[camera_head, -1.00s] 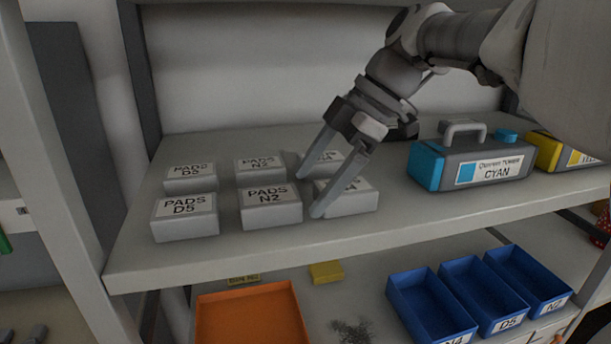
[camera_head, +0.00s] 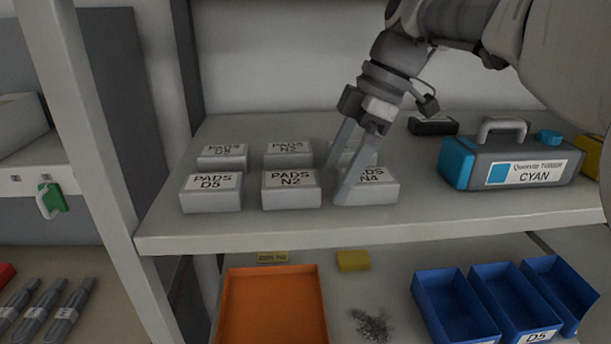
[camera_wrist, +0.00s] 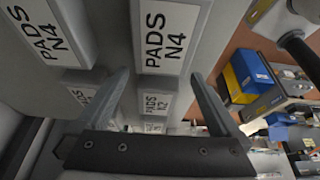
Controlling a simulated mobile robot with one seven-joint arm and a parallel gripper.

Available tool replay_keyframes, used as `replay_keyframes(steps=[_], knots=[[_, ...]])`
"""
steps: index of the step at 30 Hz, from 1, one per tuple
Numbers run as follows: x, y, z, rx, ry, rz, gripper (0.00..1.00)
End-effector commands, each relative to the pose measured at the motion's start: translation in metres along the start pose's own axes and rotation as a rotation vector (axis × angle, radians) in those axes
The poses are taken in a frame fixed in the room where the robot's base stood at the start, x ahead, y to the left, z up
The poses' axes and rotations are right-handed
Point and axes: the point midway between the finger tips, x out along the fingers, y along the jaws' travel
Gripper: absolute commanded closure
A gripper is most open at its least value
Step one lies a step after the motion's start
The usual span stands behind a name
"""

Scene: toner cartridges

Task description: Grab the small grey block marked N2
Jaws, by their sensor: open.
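Two light grey blocks labelled PADS N2 sit in the middle of two rows on the shelf. The front N2 block (camera_head: 291,200) and the back N2 block (camera_head: 288,158) stand upright and free. My gripper (camera_head: 335,185) is open and empty, with its fingers pointing down at the left side of the N4 blocks, right of the N2 blocks. In the wrist view, an N2 block (camera_wrist: 155,103) shows between the fingers of my gripper (camera_wrist: 157,76), beyond an N4 block (camera_wrist: 168,35). I see no contact with an N2 block.
D5 blocks (camera_head: 210,195) stand left of N2, and the front N4 block (camera_head: 380,190) stands right. A cyan toner cartridge (camera_head: 515,165) is further right. Below are an orange tray (camera_head: 228,310) and blue bins (camera_head: 435,310). The shelf's front edge (camera_head: 300,237) is clear.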

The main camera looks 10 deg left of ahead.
Motion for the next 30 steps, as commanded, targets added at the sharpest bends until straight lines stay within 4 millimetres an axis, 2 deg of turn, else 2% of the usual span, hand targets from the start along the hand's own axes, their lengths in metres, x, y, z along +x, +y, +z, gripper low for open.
replay_keyframes(steps=[8, 15, 20, 26, 27, 30], knots=[[0.009, 0.000, -0.023, 0.000, 0.000, 0.000, 0.00], [0.023, -0.001, -0.058, -0.002, 0.000, -0.001, 0.00], [0.035, 0.000, -0.057, 0.002, 0.000, 0.000, 0.00], [0.036, 0.000, -0.057, 0.001, 0.000, 0.001, 0.00], [0.036, 0.000, -0.057, 0.001, 0.000, 0.001, 0.02], [0.036, 0.000, -0.057, 0.001, 0.000, 0.001, 0.20]])
